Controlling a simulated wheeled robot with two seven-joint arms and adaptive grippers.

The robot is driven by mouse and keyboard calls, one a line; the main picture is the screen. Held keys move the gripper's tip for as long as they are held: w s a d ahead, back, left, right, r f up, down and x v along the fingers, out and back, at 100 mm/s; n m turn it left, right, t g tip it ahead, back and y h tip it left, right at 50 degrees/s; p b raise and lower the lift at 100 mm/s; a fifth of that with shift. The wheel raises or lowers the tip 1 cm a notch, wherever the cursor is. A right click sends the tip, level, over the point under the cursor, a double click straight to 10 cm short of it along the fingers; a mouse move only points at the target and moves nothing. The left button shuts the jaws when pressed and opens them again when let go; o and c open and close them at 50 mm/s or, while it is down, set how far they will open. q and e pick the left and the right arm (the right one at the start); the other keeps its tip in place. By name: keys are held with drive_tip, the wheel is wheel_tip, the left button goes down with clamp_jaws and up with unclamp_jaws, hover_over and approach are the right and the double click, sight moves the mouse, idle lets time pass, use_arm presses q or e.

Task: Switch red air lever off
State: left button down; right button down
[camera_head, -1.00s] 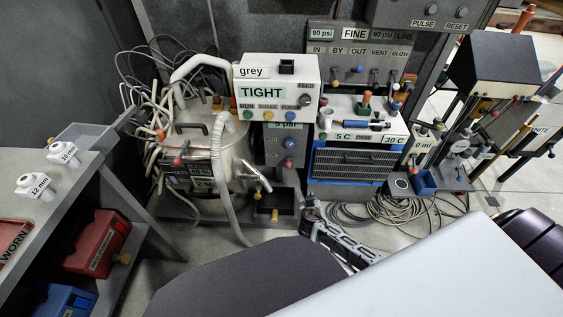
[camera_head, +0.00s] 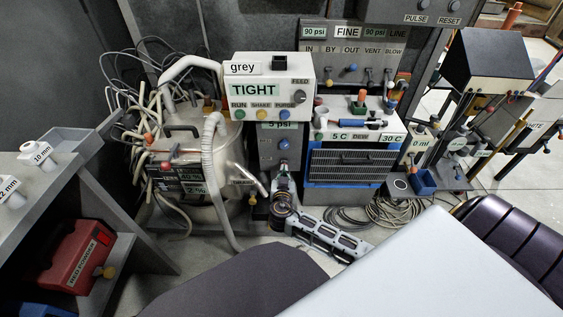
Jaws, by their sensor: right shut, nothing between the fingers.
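A red-tipped knob (camera_head: 148,138) stands at the left side of the pale tank (camera_head: 229,170), and another red knob (camera_head: 165,166) shows lower on its front. I cannot tell which red control is the air lever. My right gripper (camera_head: 283,186) is shut and empty. It is low in front of the grey 5 psi box (camera_head: 268,153), to the right of the tank and apart from both red knobs. My left gripper is not in view.
A white TIGHT control box (camera_head: 268,72) stands above the grey box. A blue-fronted cooler (camera_head: 345,164) and loose hoses (camera_head: 375,212) are at the right. A grey bench (camera_head: 50,185) with a red case (camera_head: 78,262) is at the left.

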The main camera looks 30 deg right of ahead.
drive_tip(key=shift+w+d, duration=0.1)
idle(0.3)
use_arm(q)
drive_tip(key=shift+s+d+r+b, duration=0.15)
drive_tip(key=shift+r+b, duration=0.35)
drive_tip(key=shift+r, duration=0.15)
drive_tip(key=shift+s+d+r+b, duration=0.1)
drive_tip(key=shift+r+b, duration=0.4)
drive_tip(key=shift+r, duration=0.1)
use_arm(e)
drive_tip(key=shift+x, duration=4.9)
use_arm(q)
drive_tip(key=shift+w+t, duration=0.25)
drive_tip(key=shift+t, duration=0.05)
